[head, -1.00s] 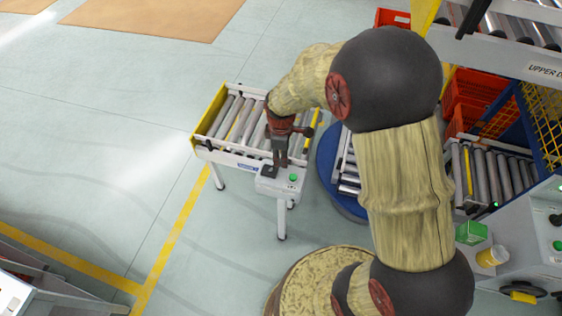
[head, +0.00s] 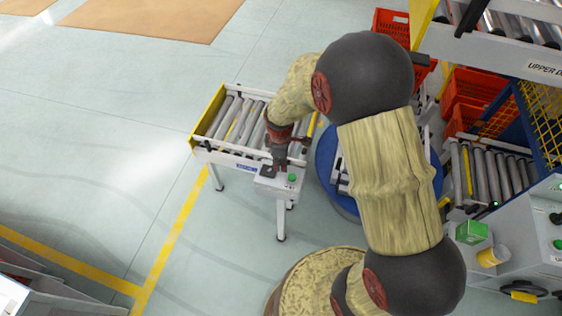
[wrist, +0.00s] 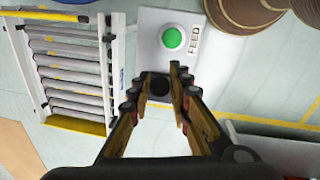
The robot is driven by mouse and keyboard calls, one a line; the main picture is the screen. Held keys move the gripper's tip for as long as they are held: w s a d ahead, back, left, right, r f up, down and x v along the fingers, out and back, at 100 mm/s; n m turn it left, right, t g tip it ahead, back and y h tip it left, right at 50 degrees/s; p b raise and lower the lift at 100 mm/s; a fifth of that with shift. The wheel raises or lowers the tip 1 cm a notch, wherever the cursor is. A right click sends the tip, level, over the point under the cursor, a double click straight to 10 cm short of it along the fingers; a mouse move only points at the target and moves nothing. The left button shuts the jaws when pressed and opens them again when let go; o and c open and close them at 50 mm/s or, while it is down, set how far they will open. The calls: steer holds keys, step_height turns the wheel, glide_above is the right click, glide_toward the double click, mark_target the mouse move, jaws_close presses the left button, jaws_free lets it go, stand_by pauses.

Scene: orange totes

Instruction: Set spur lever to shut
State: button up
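A white control box (head: 266,184) stands at the near end of the small roller conveyor. It carries a green button (head: 292,177) and a dark part (head: 268,171). In the wrist view the green button (wrist: 172,38) is marked FEED, and a round black knob (wrist: 158,87) shows, perhaps the lever's top. My gripper (head: 279,168) points down over the box. In the wrist view my gripper (wrist: 158,78) is open, its two fingers on either side of the knob with a gap between them. Whether a finger touches the knob, and the lever's position, I cannot tell.
The roller conveyor (head: 194,137) lies just beyond the box. A blue round base (head: 325,160) stands to the right. The floor at left is open.

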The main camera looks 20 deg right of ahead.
jaws_close()
stand_by(0.6)
steer(key=shift+w+a+r+g+h+p, duration=0.55)
steer(key=shift+w+a+g+h+p, duration=0.15)
steer(key=shift+a+h+p, duration=0.3)
steer(key=shift+w+a+r+g+h+p, duration=0.15)
steer(key=shift+w+a+g+h+p, duration=0.7)
steer(key=shift+h, duration=0.45)
steer(key=shift+a, duration=0.1)
steer(key=o, duration=0.5)
jaws_free()
steer(key=shift+s+g, duration=0.1)
steer(key=shift+g, duration=0.15)
